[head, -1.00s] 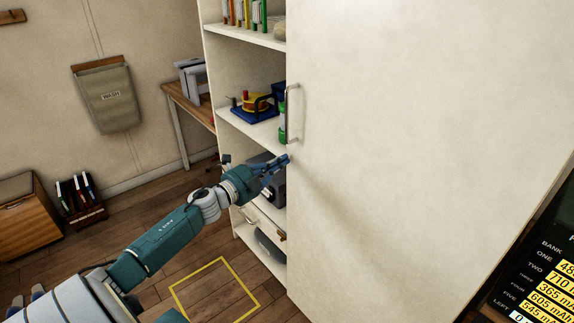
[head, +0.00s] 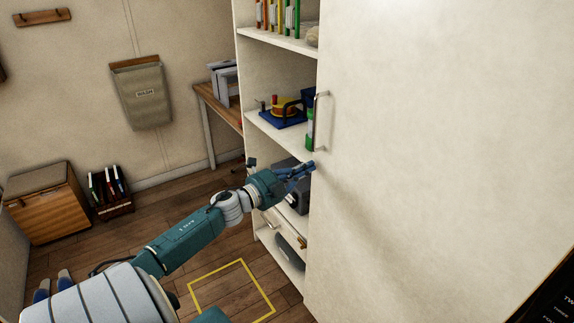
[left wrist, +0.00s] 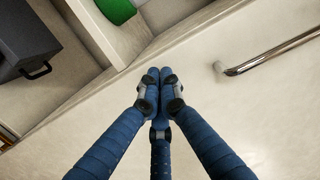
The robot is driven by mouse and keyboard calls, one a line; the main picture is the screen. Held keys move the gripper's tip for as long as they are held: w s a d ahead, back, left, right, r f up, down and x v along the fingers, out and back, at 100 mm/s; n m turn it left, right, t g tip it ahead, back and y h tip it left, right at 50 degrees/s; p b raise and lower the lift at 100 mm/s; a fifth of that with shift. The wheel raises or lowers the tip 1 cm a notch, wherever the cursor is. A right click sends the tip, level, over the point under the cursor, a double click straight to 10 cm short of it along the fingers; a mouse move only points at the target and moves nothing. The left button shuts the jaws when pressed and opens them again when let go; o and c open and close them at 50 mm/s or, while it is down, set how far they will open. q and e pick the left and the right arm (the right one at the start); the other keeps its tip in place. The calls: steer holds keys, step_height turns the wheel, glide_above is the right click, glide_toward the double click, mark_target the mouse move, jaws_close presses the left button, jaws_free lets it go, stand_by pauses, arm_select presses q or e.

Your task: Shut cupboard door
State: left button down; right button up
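The white cupboard door (head: 430,160) fills the right of the head view, with a vertical metal bar handle (head: 319,122) near its left edge. The open shelves of the cupboard (head: 280,130) show left of that edge. My left gripper (head: 306,170) is at the door's left edge, just below the handle. In the left wrist view its blue fingers (left wrist: 155,82) are closed together with nothing visible between them, in front of the door face (left wrist: 230,110). The handle (left wrist: 270,60) is to their right, apart from them. Whether the fingertips touch the door is unclear. My right gripper is out of view.
Shelves hold a blue-and-yellow item (head: 284,112), a green object (head: 310,130) and a dark box (head: 296,200). A wooden desk (head: 215,105) stands behind, a wooden cabinet (head: 45,210) at left. Floor with a yellow square outline (head: 232,290) is clear.

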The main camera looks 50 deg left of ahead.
arm_select(q)
steer(key=s+a, duration=0.1)
steer(key=s, duration=1)
steer(key=s+a+f+n+g+y, duration=0.2)
steer(key=f+n, duration=0.2)
steer(key=f, duration=0.6)
steer(key=s+a+f+n+g+y, duration=0.1)
steer(key=s+a+f+n+y, duration=0.15)
steer(key=f, duration=0.85)
steer(key=s+d+f+n+g, duration=0.2)
steer(key=s+f, duration=0.2)
steer(key=f, duration=0.4)
steer(key=s+d+f+n+g, duration=0.2)
steer(key=s+f+n, duration=0.15)
steer(key=f, duration=0.55)
steer(key=s+d+f+n+g, duration=0.3)
steer(key=s+d+f+g, duration=0.2)
steer(key=s+d+f, duration=0.95)
steer(key=s+d+f+g+h, duration=0.1)
steer(key=s+d+f+g, duration=0.1)
steer(key=s+d+f, duration=0.3)
steer(key=s+d+f+n+g+h, duration=0.1)
steer(key=s+d+f+g+h, duration=0.1)
steer(key=s+d+f, duration=0.3)
steer(key=s+d+g, duration=0.1)
steer(key=s+d, duration=0.3)
steer(key=s, duration=0.2)
steer(key=shift+s+d+f+n, duration=0.15)
steer(key=shift+s+f+n, duration=0.05)
steer(key=shift+s+n, duration=0.15)
